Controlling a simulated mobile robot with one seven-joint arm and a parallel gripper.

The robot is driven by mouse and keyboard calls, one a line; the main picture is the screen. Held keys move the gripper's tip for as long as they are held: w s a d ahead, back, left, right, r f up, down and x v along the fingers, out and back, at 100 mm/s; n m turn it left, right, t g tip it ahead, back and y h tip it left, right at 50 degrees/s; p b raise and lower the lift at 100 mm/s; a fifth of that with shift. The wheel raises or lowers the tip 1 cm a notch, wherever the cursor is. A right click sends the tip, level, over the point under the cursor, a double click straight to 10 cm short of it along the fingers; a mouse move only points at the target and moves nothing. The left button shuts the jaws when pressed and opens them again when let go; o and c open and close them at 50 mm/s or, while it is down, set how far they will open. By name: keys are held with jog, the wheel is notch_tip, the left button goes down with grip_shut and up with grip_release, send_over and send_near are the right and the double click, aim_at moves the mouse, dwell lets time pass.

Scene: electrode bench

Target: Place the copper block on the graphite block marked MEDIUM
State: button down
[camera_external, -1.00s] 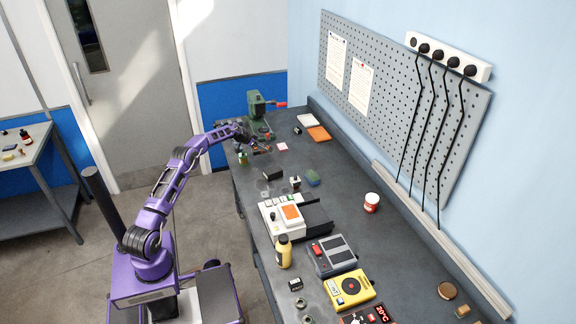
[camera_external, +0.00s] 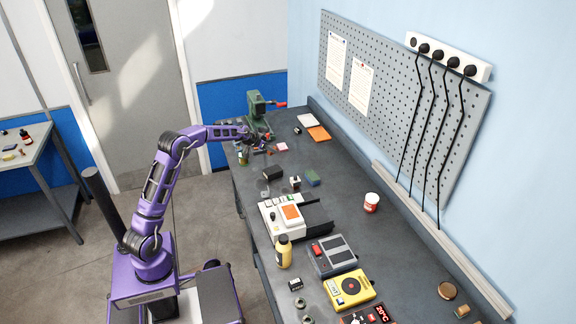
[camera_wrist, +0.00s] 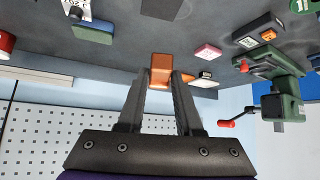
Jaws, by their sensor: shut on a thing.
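My gripper (camera_wrist: 160,85) is shut on the copper block (camera_wrist: 160,68), held between the fingertips in the wrist view. In the external view my gripper (camera_external: 262,141) is over the far part of the bench, near the green vise; the block cannot be made out there. A dark block (camera_wrist: 161,8) lies at the top of the wrist view, apart from the copper block. It seems to be the dark block (camera_external: 273,174) nearer the camera in the external view. Another dark block (camera_wrist: 257,28) lies near the vise. No MEDIUM marking is readable on either.
The green vise (camera_external: 257,115) with a red handle stands at the bench's far end. A pink block (camera_external: 281,147), an orange pad (camera_external: 319,133) and a blue-green block (camera_external: 312,177) lie nearby. A white device (camera_external: 270,224) stands nearer. The bench is clear around the red jar (camera_external: 371,202).

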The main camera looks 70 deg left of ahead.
notch_tip(320, 180, down, 10)
jog(key=shift+d+r, duration=0.1)
jog(key=shift+d, duration=0.05)
dwell(0.3)
jog(key=shift+f+b, duration=0.25)
jog(key=shift+b, duration=0.3)
jog(key=c, duration=0.6)
grip_release()
jog(key=shift+s, duration=0.1)
jog(key=shift+r, duration=0.1)
jog(key=shift+r+p, duration=0.25)
jog(key=shift+p, duration=0.2)
jog(key=shift+b+v, duration=0.6)
jog(key=shift+v, duration=5.3)
